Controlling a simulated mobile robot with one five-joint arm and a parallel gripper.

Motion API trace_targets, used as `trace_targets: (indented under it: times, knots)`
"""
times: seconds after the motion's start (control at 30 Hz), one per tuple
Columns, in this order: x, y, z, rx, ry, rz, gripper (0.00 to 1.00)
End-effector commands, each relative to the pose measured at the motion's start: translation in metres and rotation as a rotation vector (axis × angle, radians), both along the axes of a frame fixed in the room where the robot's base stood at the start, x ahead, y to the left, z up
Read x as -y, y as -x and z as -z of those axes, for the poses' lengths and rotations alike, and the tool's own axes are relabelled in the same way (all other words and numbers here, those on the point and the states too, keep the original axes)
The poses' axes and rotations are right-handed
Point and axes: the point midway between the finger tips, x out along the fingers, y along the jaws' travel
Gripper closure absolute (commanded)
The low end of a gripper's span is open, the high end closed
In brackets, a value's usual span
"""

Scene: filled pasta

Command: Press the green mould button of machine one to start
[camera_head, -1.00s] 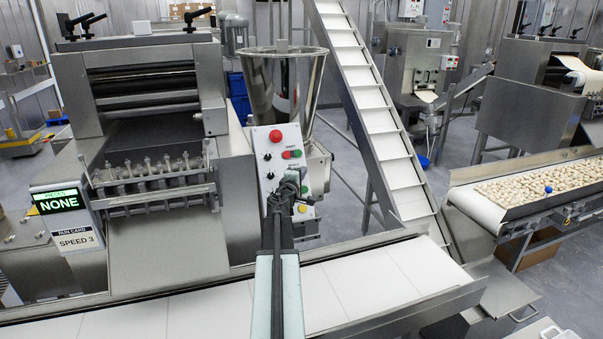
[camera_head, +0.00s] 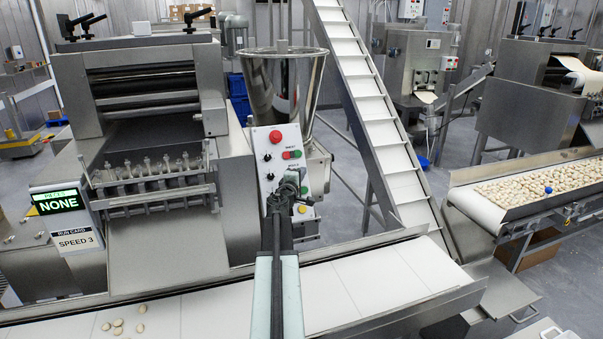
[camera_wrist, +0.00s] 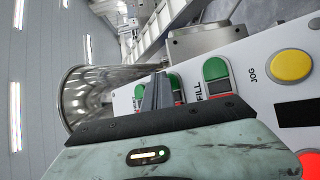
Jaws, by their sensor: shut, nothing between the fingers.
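The grey control panel (camera_head: 264,165) of the near machine carries rows of green and red buttons. In the wrist view the rows lie sideways: a green button (camera_wrist: 138,91) at left, a second green button (camera_wrist: 175,82) just right of my fingers, and a third green button (camera_wrist: 215,69) beside the FILL label. The second button's label is hidden, so I cannot read which is mould. My gripper (camera_wrist: 158,92) is shut and empty, its tips close to the second button; contact cannot be told. In the head view my gripper (camera_head: 290,181) covers the panel's lower part.
A yellow JOG button (camera_wrist: 290,65) and a red stop knob (camera_head: 275,136) are on the panel. A steel hopper (camera_head: 284,85) stands behind it. Several pasta pieces (camera_head: 118,325) lie on the white belt (camera_head: 215,312). The display (camera_head: 58,202) reads NONE.

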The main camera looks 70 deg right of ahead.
Motion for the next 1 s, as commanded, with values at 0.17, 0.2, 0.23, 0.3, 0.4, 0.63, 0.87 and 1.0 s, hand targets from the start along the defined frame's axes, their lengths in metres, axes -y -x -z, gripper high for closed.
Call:
trace_targets:
  times: [0.17,0.2,0.23,0.3,0.4,0.63,0.87,1.0]
  knots:
    - [-0.007,0.007,-0.007,0.0,0.0,0.0,1.0]
    - [-0.008,0.007,-0.008,0.0,0.0,0.0,1.0]
    - [-0.009,0.008,-0.008,0.0,0.0,0.0,1.0]
    - [-0.009,0.008,-0.007,0.0,0.0,0.0,1.0]
    - [-0.008,0.008,-0.007,0.0,0.0,0.0,1.0]
    - [-0.012,0.011,-0.011,0.0,0.0,0.0,1.0]
    - [-0.027,0.022,-0.024,0.0,0.0,0.0,1.0]
    - [-0.036,0.03,-0.031,0.0,0.0,0.001,1.0]
